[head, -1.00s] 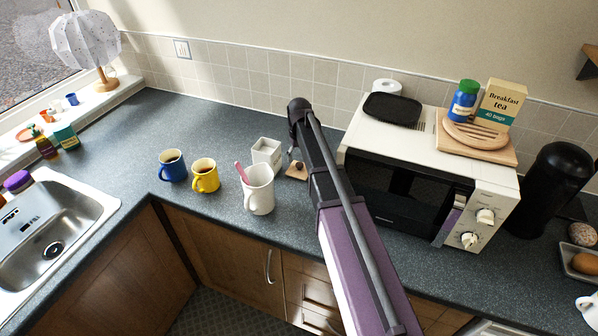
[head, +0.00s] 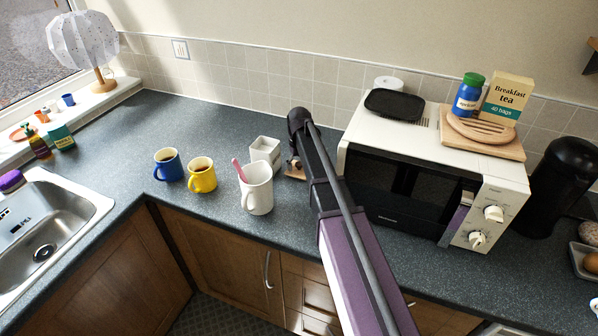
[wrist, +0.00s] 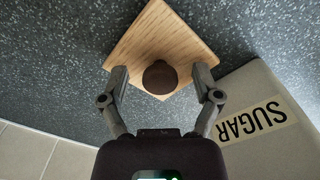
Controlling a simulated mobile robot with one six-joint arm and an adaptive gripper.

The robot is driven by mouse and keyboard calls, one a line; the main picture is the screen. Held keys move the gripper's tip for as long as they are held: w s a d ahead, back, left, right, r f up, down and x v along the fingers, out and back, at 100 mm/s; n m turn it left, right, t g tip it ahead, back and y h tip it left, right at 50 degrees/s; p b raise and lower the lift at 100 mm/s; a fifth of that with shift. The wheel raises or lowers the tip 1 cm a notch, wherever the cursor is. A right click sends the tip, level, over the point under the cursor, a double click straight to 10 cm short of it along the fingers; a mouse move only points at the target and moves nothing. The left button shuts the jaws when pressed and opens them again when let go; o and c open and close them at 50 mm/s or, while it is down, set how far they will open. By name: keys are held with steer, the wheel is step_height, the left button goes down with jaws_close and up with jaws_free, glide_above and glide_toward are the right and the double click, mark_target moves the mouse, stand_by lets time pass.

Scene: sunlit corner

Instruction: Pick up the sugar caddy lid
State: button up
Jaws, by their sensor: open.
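The sugar caddy lid (wrist: 150,38) is a square wooden board with a dark round knob (wrist: 160,77), lying on the counter in the wrist view. In the head view a small part of the lid (head: 293,172) shows beside my arm. My gripper (wrist: 160,72) is open, with one finger on each side of the knob as seen from the wrist; I cannot tell whether either finger touches it. The white sugar caddy (wrist: 262,110), labelled SUGAR, stands close to the right finger. It is the open white box (head: 265,150) in the head view. My arm hides most of the gripper there.
A white mug (head: 257,190) with a pink handle sticking out stands in front of the caddy. Yellow (head: 202,178) and blue (head: 167,165) mugs stand to its left. The microwave (head: 400,190) is right of my arm. The counter behind the caddy is clear.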

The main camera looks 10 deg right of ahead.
mark_target(299, 163)
stand_by(0.3)
jaws_close()
steer(key=shift+r, duration=0.2)
step_height(299, 163, up, 10)
steer(key=p, duration=1)
steer(key=shift+f, duration=0.2)
stand_by(0.6)
step_height(299, 163, up, 4)
steer(key=p, duration=0.4)
steer(key=shift+a+f, duration=0.1)
stand_by(0.5)
